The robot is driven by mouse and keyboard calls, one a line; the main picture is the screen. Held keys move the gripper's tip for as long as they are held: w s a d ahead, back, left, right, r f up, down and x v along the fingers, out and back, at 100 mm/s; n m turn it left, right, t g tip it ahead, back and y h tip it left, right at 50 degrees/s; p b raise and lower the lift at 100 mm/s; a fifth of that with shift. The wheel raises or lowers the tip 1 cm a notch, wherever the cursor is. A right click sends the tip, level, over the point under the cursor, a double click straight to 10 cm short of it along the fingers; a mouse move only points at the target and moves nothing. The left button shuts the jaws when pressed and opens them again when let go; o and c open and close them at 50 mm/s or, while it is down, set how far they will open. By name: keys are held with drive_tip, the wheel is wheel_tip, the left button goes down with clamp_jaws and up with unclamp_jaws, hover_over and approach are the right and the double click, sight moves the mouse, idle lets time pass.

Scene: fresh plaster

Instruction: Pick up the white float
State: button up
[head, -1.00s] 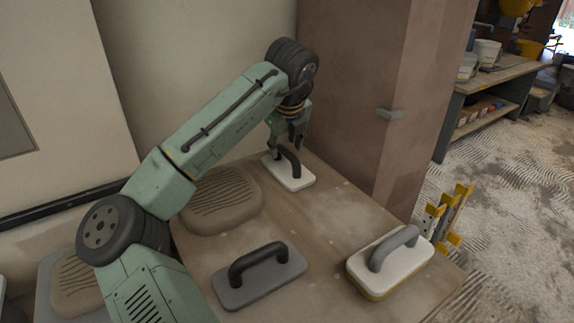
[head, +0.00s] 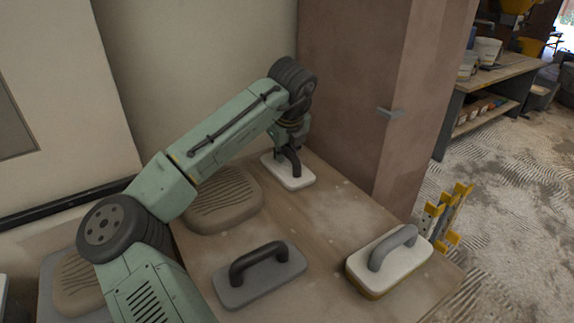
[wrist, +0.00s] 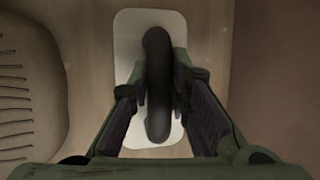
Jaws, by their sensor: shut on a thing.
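The white float (head: 287,174) is a thin white plate with a dark arched handle, lying flat at the far end of the wooden table. In the wrist view its white plate (wrist: 129,45) lies below the handle (wrist: 158,85), which runs up and down the picture. My gripper (head: 290,152) is low over the float, with one finger on each side of the handle. In the wrist view my gripper (wrist: 160,92) is shut on the handle. The head view partly hides the grip behind my wrist.
A grey float with a dark handle (head: 284,280) lies at the table's near left. A white float with a yellow underside and grey handle (head: 408,268) lies near right. A brown ridged block (head: 222,200) is left of the white float. A brown pillar (head: 365,120) stands close behind.

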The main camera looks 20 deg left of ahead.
sight(285, 148)
clamp_jaws()
drive_tip(key=shift+r, duration=0.8)
wheel_tip(285, 148, up, 2)
drive_tip(key=shift+s+b, duration=0.15)
drive_tip(key=shift+b, duration=0.2)
drive_tip(key=s, duration=0.5)
drive_tip(key=s+a+r+b, duration=0.1)
drive_tip(key=s, duration=0.4)
drive_tip(key=s+a+b, duration=0.1)
drive_tip(key=s, duration=0.4)
drive_tip(key=shift+s+a+r, duration=0.1)
drive_tip(key=shift+s+r, duration=0.1)
drive_tip(key=shift+s, duration=0.1)
unclamp_jaws()
clamp_jaws()
